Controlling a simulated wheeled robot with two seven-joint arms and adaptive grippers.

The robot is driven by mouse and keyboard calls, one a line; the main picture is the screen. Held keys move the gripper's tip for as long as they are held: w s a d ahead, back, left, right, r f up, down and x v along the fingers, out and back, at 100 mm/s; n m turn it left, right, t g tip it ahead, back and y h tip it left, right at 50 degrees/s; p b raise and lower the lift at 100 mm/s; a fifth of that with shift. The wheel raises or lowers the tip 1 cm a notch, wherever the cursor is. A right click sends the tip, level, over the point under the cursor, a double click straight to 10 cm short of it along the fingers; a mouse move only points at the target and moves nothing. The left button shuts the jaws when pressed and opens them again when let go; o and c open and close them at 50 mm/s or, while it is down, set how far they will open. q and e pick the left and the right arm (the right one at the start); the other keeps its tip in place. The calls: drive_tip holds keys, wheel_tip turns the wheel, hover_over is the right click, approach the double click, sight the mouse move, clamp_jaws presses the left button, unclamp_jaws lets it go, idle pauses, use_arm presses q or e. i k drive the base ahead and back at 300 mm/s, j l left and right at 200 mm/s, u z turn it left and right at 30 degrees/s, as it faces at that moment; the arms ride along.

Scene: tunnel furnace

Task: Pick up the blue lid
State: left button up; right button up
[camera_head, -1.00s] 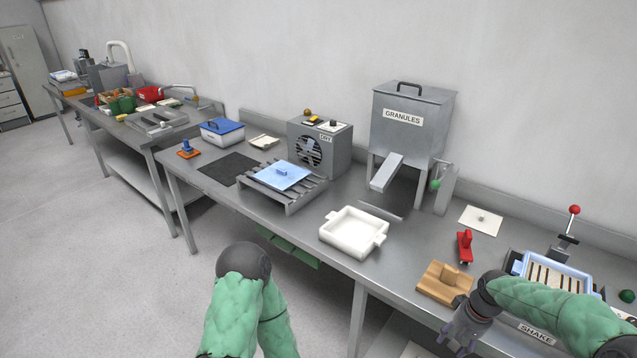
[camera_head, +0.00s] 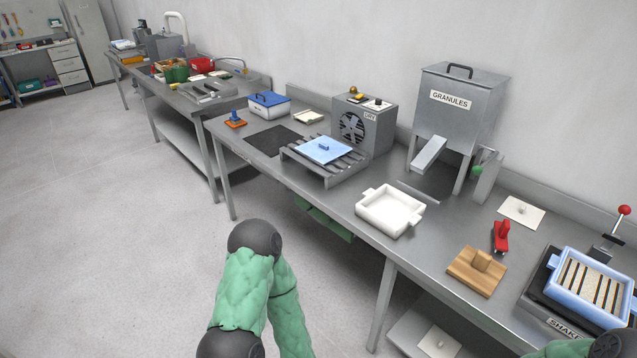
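A second, darker blue lid (camera_head: 269,99) with a dark handle sits on a white box (camera_head: 264,111) to the back left. My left arm shows at the bottom middle, well short of the rack, and its gripper is not visible. Only a bit of my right arm shows at the bottom right corner, and its gripper is out of view. Neither lid is touched by a gripper.
A grey dryer (camera_head: 380,127) stands behind the rack. A white tray (camera_head: 390,212) lies right of it, below the granules hopper (camera_head: 465,110). A wooden block (camera_head: 477,272), a red tool (camera_head: 501,238) and a blue slotted tray (camera_head: 592,287) are further right. The floor at left is clear.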

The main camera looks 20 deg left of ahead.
sight(324, 150)
drive_tip(key=i+l+u, duration=0.15)
drive_tip(key=u, duration=0.2)
drive_tip(key=l+u, duration=0.35)
drive_tip(key=i+l+u, duration=0.15)
drive_tip(key=u, duration=0.2)
